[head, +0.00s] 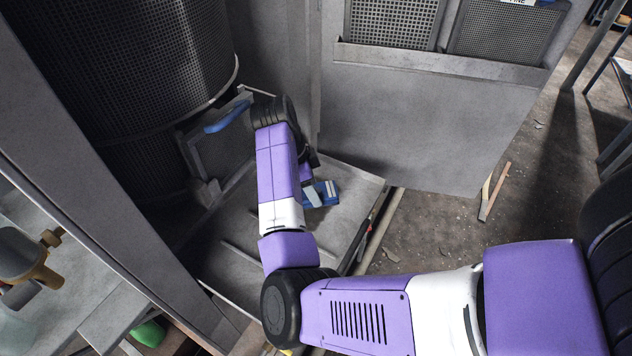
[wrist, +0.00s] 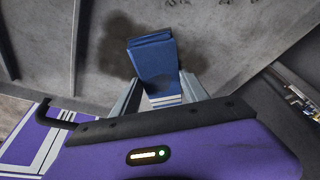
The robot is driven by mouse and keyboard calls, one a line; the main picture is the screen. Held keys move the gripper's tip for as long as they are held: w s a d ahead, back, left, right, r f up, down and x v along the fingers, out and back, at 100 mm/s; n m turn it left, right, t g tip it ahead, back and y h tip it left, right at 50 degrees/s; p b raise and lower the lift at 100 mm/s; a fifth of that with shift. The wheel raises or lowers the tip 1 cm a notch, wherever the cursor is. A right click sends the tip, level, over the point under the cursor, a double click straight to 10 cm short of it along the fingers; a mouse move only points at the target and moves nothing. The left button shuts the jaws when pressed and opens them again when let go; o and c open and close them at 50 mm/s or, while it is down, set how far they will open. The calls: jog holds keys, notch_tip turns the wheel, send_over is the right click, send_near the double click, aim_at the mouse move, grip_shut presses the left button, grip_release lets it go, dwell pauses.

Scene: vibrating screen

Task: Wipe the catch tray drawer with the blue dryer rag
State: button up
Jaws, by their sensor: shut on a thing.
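The blue dryer rag (wrist: 152,58) is a folded blue cloth with white stripes near its lower end. My gripper (wrist: 160,95) is shut on it, with a grey finger on each side. In the head view the rag (head: 329,190) shows just right of my wrist, low over the grey catch tray drawer (head: 352,182). I cannot tell whether the rag touches the tray. In the wrist view a dark smudge (wrist: 118,42) marks the grey surface around and behind the rag. My arm hides part of the drawer in the head view.
A perforated drum (head: 130,80) stands at the left, with a blue handle (head: 228,117) on the hatch at its foot. A grey panel with mesh screens (head: 420,130) rises behind the tray. A brown-handled tool (head: 35,268) and a green object (head: 148,333) lie lower left.

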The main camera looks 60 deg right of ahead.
jog(key=shift+a, duration=3)
jog(key=shift+w+d, duration=0.1)
jog(key=shift+d, duration=5.1)
jog(key=o, duration=0.9)
jog(key=shift+r+p, duration=0.35)
jog(key=shift+p, duration=0.25)
jog(key=shift+a, duration=0.1)
jog(key=c, duration=1)
